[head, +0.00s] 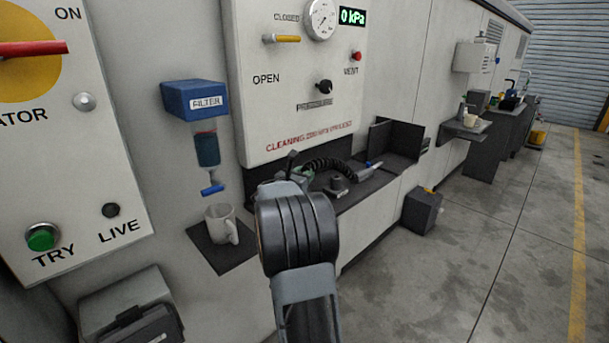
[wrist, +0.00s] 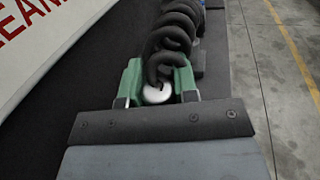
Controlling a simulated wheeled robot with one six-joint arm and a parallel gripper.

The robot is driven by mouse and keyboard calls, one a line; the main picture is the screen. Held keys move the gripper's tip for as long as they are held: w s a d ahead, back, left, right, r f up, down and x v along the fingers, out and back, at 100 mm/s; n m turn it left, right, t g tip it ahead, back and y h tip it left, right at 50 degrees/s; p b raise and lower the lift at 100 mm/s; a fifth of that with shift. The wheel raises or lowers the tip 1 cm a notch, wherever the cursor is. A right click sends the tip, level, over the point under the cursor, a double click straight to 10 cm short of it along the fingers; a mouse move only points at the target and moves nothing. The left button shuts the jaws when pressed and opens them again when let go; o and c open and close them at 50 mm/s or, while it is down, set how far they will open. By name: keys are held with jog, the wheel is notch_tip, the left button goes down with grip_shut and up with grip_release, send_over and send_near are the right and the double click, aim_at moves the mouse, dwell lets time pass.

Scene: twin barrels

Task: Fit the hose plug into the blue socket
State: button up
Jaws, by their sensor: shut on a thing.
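In the wrist view, the green fingers of my gripper (wrist: 158,88) are shut on the hose plug (wrist: 157,94), which shows as a pale, shiny round end between them. A coiled black hose (wrist: 178,38) runs from it toward the top of the picture. In the head view, my arm covers most of the gripper (head: 303,174), with a bit of green showing above the bench ledge. The black hose (head: 331,166) arches to the right from there. I cannot make out the blue socket for certain in either view.
A small blue piece (head: 374,165) lies near the hose's far end. A dark stubby fitting (head: 338,184) stands on the ledge (head: 372,185). Left are a white mug (head: 221,224) and a blue-topped filter (head: 194,100). A dark box (head: 421,211) stands on the floor; floor to the right is clear.

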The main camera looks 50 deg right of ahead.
jog(key=shift+f+b, duration=0.45)
jog(key=shift+f, duration=0.15)
jog(key=o, duration=1)
jog(key=shift+o, duration=0.2)
jog(key=shift+a, duration=0.1)
jog(key=s+a, duration=0.2)
jog(key=a, duration=1.1)
jog(key=shift+s+a, duration=0.15)
jog(key=shift+s, duration=0.2)
